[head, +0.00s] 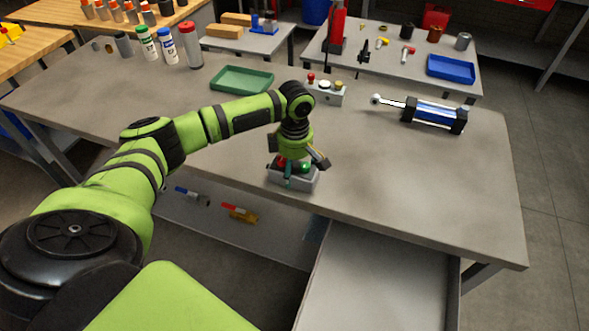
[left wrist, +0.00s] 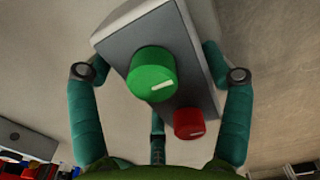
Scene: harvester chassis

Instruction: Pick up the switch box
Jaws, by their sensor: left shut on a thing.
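The switch box (head: 302,182) is a small grey box with a green knob and a red knob. In the head view it is at the near side of the large grey table (head: 400,170). My left gripper (head: 296,166) comes down on it from above and is shut on it. In the left wrist view the switch box (left wrist: 196,88) sits between the teal fingers of the gripper (left wrist: 155,66), which lie along its sides. I cannot tell whether its underside touches the table. My right gripper is not in view.
A second grey box with several buttons (head: 326,93) stands behind my gripper. A blue and black cylinder (head: 433,114) lies to the right, a green tray (head: 242,80) behind on the left. An open drawer (head: 380,280) juts out below the front edge.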

